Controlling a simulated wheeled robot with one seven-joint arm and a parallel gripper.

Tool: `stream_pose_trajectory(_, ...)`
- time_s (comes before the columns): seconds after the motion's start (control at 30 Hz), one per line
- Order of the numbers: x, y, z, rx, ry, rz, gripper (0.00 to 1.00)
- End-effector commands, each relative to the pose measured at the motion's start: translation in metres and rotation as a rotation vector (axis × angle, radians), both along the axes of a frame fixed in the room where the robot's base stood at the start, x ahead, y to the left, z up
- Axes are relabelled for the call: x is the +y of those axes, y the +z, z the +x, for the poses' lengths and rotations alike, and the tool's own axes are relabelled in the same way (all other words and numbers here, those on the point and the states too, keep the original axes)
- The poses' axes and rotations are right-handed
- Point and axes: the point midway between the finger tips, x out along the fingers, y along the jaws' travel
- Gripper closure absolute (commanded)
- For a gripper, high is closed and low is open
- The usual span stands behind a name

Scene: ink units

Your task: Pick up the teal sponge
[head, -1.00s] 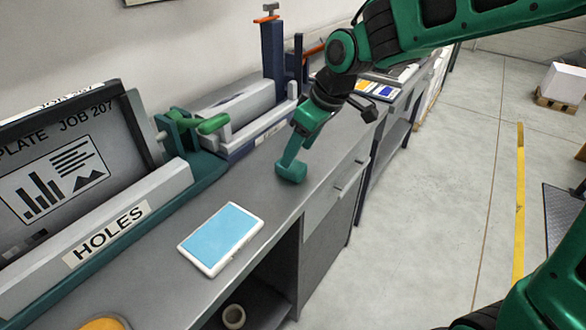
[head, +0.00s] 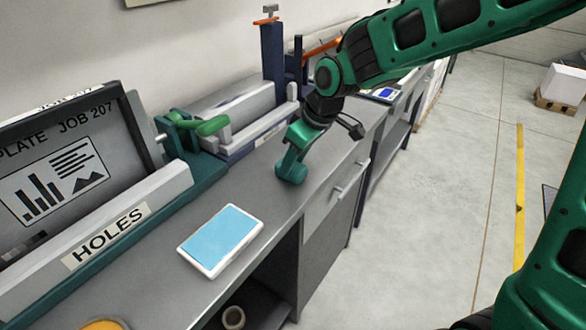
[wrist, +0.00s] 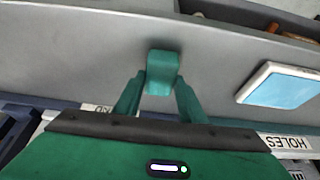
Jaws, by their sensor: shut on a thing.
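The teal sponge (head: 291,170) is a small rounded block on the grey bench top, near its front edge. My gripper (head: 291,158) comes down on it from above. In the wrist view the sponge (wrist: 162,72) sits between the two fingertips of my gripper (wrist: 160,84), with one finger on each side. The gripper is shut on it. The sponge appears to be at the bench surface; I cannot tell whether there is a gap beneath it.
A blue pad in a white frame (head: 221,240) lies on the bench, nearer than the sponge. A press with a green handle (head: 205,126) and a rack labelled HOLES (head: 110,232) stand along the wall side. The bench around the sponge is mostly clear.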

Motion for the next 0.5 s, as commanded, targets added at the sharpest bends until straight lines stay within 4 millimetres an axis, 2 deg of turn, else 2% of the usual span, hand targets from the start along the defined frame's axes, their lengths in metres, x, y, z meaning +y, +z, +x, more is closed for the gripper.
stream_pose_trajectory(0.13, 0.0, 0.003, 0.0, -0.001, 0.0, 0.001, 0.85)
stream_pose_trajectory(0.23, 0.0, 0.013, 0.001, -0.003, 0.001, 0.002, 0.85)
stream_pose_trajectory(0.5, 0.0, 0.063, 0.001, -0.006, 0.0, 0.002, 0.85)
